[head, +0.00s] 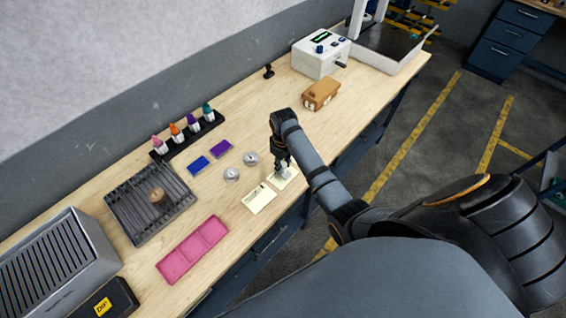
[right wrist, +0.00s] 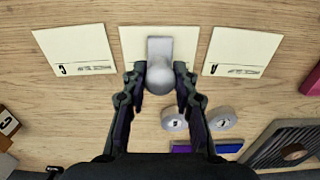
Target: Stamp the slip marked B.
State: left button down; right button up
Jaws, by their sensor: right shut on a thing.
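My right gripper (head: 284,166) is shut on a grey stamp with a rounded knob (right wrist: 159,76), seen between its fingers in the right wrist view. The stamp is over the middle cream slip (right wrist: 131,41), and it covers that slip's lettering. I cannot tell whether its face touches the paper. A slip marked C (right wrist: 75,50) lies to the left and a slip marked A (right wrist: 240,50) to the right in that view. The head view shows one slip (head: 259,199) clear beside the gripper. My left gripper is not in view.
Two round metal tins (head: 231,174) (head: 251,158), a blue pad (head: 199,164) and a purple pad (head: 221,147) lie near the slips. A bottle rack (head: 183,142), dark grate (head: 128,214), pink tray (head: 192,250) and brown box (head: 320,94) stand farther off.

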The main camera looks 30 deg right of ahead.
jog(key=shift+w, duration=0.1)
jog(key=shift+f, duration=0.1)
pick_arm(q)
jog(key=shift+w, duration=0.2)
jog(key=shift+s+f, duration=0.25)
pick_arm(e)
jog(key=shift+f, duration=0.45)
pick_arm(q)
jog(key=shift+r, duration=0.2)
pick_arm(e)
jog(key=shift+f, duration=0.1)
dwell(1.3)
notch_tip(320, 180, up, 2)
jog(key=shift+r, duration=2.55)
